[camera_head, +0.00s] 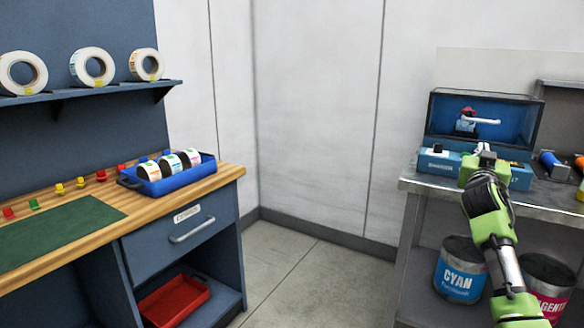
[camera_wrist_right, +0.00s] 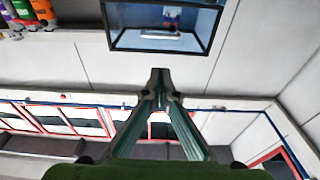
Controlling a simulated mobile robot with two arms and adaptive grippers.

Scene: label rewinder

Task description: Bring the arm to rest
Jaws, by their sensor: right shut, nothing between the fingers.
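My right arm (camera_head: 490,210) is green and grey and comes up from the bottom right of the head view. It stretches forward to the blue machine (camera_head: 437,162) on the metal bench. My right gripper (camera_head: 485,152) is in front of the machine's open-fronted box and partly hidden by its own wrist. In the right wrist view the gripper (camera_wrist_right: 160,82) is shut, its fingertips together and nothing between them. The dark-framed box (camera_wrist_right: 205,28) shows beyond the tips. I cannot tell whether the gripper touches the machine. My left gripper is not in view.
The metal bench (camera_head: 415,185) holds bottles (camera_head: 553,165) right of the machine. Cyan (camera_head: 460,270) and magenta (camera_head: 548,280) drums stand underneath. At left, a wooden-topped workbench (camera_head: 140,205) carries a blue tray (camera_head: 190,174) of label rolls. Floor (camera_head: 300,275) between the benches is clear.

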